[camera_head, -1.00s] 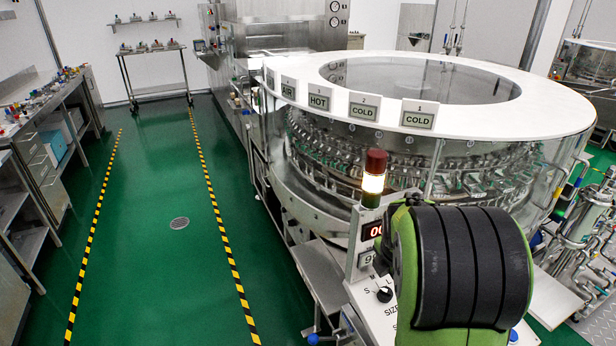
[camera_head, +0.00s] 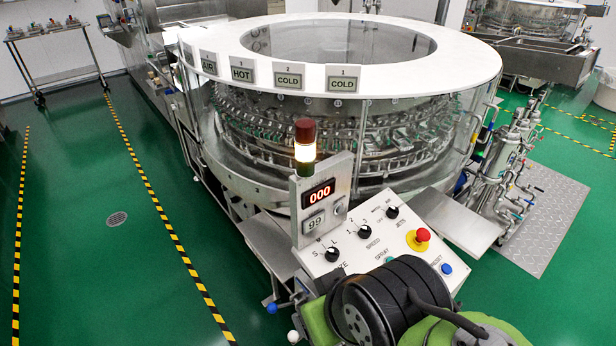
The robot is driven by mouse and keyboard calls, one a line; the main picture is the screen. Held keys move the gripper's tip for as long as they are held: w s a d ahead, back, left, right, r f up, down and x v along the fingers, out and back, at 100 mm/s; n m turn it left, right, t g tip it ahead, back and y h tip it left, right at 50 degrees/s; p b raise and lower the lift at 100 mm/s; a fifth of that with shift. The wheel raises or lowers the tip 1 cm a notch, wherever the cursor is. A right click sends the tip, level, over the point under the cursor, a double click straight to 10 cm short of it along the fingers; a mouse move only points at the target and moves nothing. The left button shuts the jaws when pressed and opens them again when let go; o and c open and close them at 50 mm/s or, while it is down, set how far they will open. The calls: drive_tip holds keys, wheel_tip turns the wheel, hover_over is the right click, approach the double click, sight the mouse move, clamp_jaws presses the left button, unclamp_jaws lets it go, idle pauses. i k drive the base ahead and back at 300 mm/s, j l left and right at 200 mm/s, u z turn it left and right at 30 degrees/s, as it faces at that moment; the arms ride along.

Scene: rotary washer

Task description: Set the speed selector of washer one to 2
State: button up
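Washer one's control panel (camera_head: 345,258) is a slanted pale plate in front of the round glass-walled washer (camera_head: 330,145). The SPEED selector (camera_head: 364,231) is a black knob in the middle of the panel, with marks 1 and 2 above and left of it. Its pointer is too small to read surely. The SIZE knob (camera_head: 332,254) lies lower left and the JETS knob (camera_head: 393,211) upper right. My green and black arm links cover the panel's lower front edge. My gripper's fingertips do not show.
A red emergency button (camera_head: 421,236) and a blue button (camera_head: 447,268) sit right of the knobs. A post with a lit signal lamp (camera_head: 305,140) and a red 000 display (camera_head: 319,194) stands behind the SIZE knob. Green floor is clear at left.

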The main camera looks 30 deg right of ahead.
sight(364, 232)
drive_tip(key=z, duration=1.4)
